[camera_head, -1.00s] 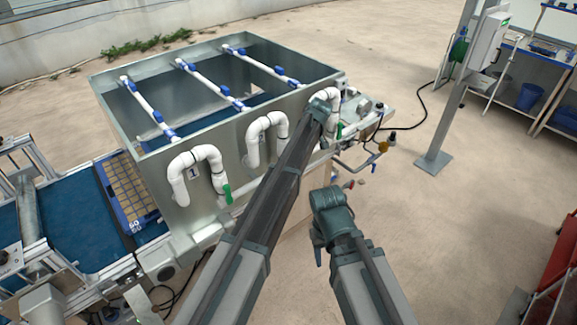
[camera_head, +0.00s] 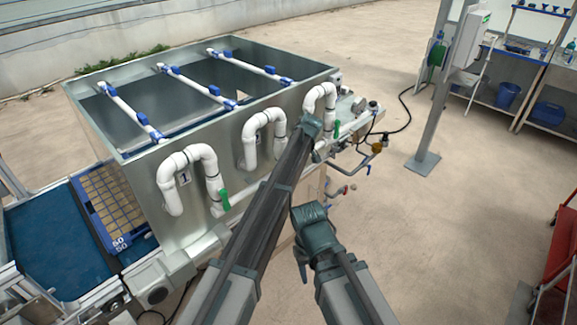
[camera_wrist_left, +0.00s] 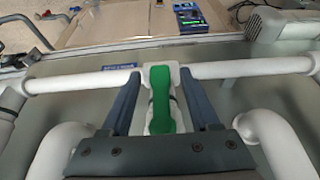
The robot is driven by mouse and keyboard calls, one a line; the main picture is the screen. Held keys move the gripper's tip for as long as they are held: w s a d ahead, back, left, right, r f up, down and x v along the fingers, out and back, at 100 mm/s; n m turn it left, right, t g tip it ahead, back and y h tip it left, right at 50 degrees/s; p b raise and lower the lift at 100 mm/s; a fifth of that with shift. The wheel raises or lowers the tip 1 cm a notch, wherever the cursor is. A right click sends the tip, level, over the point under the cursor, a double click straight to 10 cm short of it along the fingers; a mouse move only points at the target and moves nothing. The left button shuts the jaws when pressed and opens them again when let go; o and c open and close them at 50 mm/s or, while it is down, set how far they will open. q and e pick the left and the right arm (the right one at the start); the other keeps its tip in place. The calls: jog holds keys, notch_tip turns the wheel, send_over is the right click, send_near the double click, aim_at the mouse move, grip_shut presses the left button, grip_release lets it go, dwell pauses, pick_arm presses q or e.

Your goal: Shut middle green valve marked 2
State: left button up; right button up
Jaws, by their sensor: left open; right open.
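A green valve handle (camera_wrist_left: 162,98) on a white horizontal pipe (camera_wrist_left: 85,82) stands between the two fingers of my left gripper (camera_wrist_left: 159,77) in the left wrist view. The fingers are open, one on each side of the handle, with gaps visible. Its number does not show there. In the head view the middle white bent pipe (camera_head: 262,121) is on the tank front, and my left arm hides its valve and the left gripper. My right gripper (camera_head: 302,262) is open and empty, low in front of the tank.
The metal tank (camera_head: 100,150) has a left pipe marked 1 with a green valve (camera_head: 224,199), and a right pipe (camera_head: 321,92) with a green valve (camera_head: 337,128). A post (camera_head: 433,100) stands at right. A red cart (camera_head: 560,260) is at the right edge.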

pick_arm(q)
grip_shut()
dwell(1.3)
